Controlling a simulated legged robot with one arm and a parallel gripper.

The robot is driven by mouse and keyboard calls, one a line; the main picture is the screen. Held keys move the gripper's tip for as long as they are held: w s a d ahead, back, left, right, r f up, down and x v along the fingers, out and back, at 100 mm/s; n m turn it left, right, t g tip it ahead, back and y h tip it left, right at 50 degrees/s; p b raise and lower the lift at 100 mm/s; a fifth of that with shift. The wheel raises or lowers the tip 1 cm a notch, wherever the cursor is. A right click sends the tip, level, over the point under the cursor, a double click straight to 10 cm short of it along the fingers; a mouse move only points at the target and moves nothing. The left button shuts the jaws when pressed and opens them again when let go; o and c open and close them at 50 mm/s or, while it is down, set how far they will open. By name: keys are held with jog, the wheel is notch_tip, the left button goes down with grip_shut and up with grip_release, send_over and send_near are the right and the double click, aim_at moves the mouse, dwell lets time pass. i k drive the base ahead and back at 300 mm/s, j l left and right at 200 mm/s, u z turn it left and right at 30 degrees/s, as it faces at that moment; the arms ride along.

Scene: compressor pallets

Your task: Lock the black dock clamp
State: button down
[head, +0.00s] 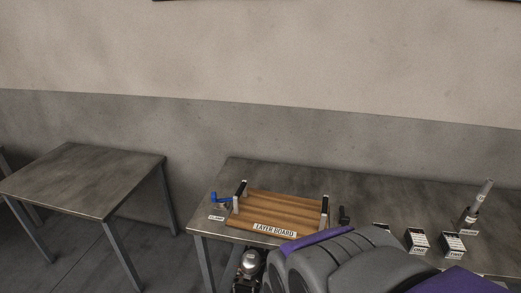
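A wooden slatted board (283,212) labelled "LAYER BOARD" lies on the long grey table. A black-handled upright clamp (240,190) stands at the board's left end, and a similar black-topped upright (324,207) stands at its right end. A small separate black piece (344,215) stands just right of the board. I cannot tell which of these is the black dock clamp, or whether any is locked. A blue-handled clamp (220,198) sits at the table's left end by a small white label. I cannot make out my gripper's fingertips in this view.
The long table (380,193) runs to the right, with small labelled boxes (417,238) and a tilted grey cylinder (480,203) on it. A bare table (85,177) stands at left, with a floor gap between. Grey and purple parts, seemingly mine, cover the bottom centre-right.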

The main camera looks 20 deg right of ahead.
aim_at(344, 220)
jog(key=l+z, duration=0.1)
jog(key=z, duration=0.25)
jog(key=k+z, duration=0.1)
jog(key=z, duration=0.3)
jog(key=l+z, duration=0.15)
jog(key=z, duration=0.2)
